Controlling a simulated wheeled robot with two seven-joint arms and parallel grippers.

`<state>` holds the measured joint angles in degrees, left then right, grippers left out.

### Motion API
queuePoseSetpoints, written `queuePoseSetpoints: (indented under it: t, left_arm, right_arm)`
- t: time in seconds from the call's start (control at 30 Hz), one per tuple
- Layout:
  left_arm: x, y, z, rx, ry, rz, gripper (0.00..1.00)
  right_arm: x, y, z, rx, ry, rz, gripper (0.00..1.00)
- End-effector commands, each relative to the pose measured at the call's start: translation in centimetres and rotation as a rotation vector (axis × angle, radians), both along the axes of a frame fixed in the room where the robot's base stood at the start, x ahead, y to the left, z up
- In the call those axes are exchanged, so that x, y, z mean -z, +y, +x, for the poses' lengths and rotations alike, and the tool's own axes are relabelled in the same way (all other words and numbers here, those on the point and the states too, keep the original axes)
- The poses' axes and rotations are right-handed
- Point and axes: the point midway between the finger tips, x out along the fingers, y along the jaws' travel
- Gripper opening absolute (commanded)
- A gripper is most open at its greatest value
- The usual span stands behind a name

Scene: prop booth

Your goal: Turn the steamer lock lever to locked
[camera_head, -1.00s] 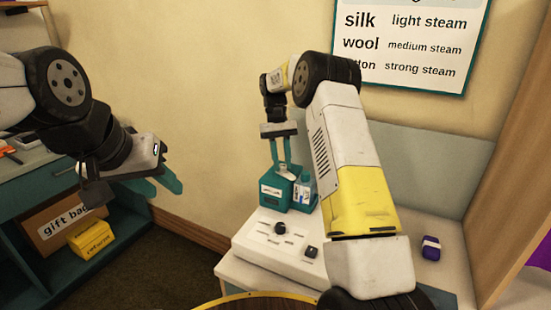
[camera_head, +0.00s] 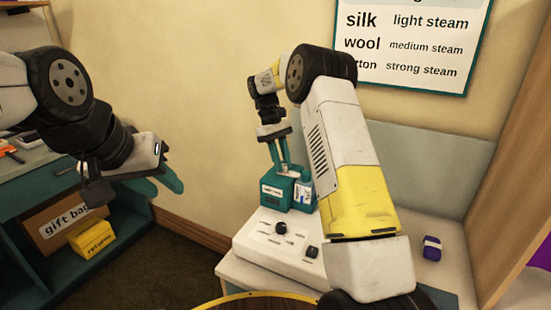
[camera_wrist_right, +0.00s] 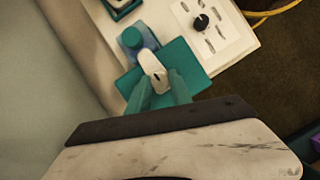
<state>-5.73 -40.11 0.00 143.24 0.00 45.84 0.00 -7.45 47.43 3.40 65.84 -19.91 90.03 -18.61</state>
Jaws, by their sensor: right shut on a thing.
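The steamer is a teal box (camera_head: 280,190) with a white label on its front, at the back of the white counter. Its light grey lock lever (camera_wrist_right: 152,70) shows on top of the box in the right wrist view. My right gripper (camera_wrist_right: 160,88) is shut on the lever, with one teal finger on each side. In the head view the right gripper (camera_head: 280,160) comes down on the box from above, tilted; the lever is mostly hidden there. My left gripper (camera_head: 170,182) hangs at the left, away from the steamer, its fingers apart and empty.
A white control panel (camera_head: 262,248) with a black knob (camera_head: 280,228) lies in front of the steamer. A blue-white bottle (camera_head: 304,192) stands right beside it. A purple item (camera_head: 431,248) sits on the counter at right. A yellow box (camera_head: 92,238) is on the left shelf.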

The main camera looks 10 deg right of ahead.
Motion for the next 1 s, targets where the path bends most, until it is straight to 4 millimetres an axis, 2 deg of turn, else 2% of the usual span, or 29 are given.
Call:
queuePoseSetpoints:
  t: [0.23,0.27,0.33,0.7,0.77,1.0]
  left_arm:
    - [0.0,0.0,0.0,0.0,0.0,0.0,0.36]
    - [0.0,0.0,0.0,0.0,0.0,0.0,0.36]
    - [0.0,0.0,0.0,0.0,0.0,0.0,0.36]
    - [0.0,0.0,0.0,0.0,0.0,0.0,0.36]
    - [0.0,0.0,0.0,0.0,0.0,0.0,0.36]
    - [0.0,0.0,0.0,0.0,0.0,0.0,0.36]
  right_arm:
    - [0.0,0.0,0.0,0.0,-0.001,0.0,0.0]
    - [0.0,0.0,0.0,0.0,-0.001,0.0,0.31]
    - [0.0,0.0,0.0,0.001,-0.002,-0.001,0.45]
    - [-0.3,0.1,0.1,0.001,0.0,0.0,0.46]
    - [-0.8,0.2,0.4,0.001,-0.003,0.0,0.46]
    - [-4.5,1.1,1.7,0.001,-0.003,0.0,0.46]
